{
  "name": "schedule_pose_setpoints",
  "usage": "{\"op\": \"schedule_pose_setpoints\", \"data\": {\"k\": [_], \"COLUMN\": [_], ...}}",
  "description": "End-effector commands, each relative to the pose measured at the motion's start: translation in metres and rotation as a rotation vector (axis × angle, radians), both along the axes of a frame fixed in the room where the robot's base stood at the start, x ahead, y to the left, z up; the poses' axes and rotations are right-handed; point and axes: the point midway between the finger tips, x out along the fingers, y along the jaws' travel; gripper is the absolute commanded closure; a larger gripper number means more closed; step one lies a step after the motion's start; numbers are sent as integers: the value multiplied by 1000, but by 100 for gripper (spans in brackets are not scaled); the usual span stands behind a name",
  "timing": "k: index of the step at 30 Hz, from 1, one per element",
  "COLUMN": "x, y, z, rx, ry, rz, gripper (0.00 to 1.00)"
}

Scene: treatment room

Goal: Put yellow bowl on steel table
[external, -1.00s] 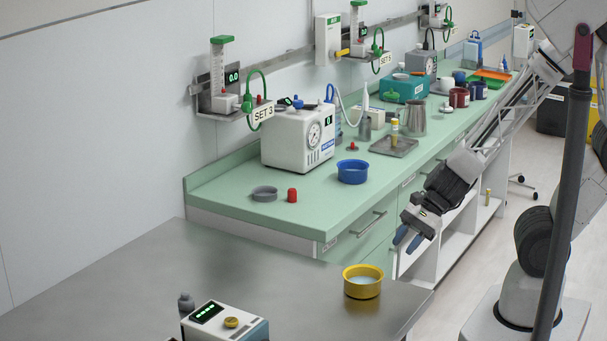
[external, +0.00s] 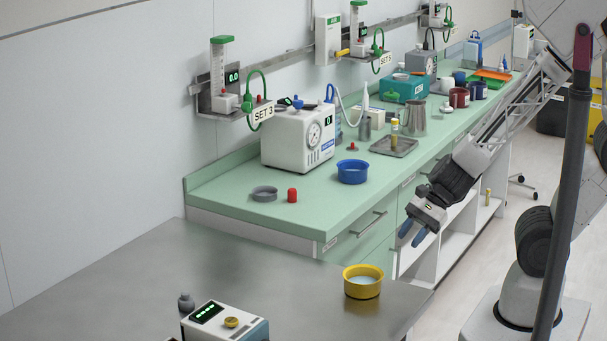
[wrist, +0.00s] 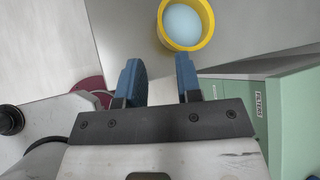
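The yellow bowl (external: 363,283) stands upright on the steel table (external: 270,275), near its right edge. It has a pale blue inside. In the wrist view the bowl (wrist: 186,22) shows at the top, ahead of my fingertips and slightly right of centre. My gripper (external: 412,235) hangs in the air in front of the green counter, up and to the right of the bowl and apart from it. Its two blue fingers (wrist: 160,80) are spread with nothing between them.
The green counter (external: 330,205) adjoins the steel table and carries a blue bowl (external: 352,172), a grey dish (external: 264,194), a red cap (external: 292,195) and a white device (external: 297,140). A small white device (external: 226,322) stands on the steel table, left of the yellow bowl.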

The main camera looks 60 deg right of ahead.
Motion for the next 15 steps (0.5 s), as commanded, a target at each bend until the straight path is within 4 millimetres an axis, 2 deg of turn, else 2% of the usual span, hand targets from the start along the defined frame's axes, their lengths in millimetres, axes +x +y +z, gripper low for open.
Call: {"op": "schedule_pose_setpoints", "data": {"k": [9,15], "x": [0,2], "y": [-1,-6], "z": [2,15], "rx": [-5,-46], "ry": [-9,-75], "rz": [12,100], "gripper": [68,68]}}
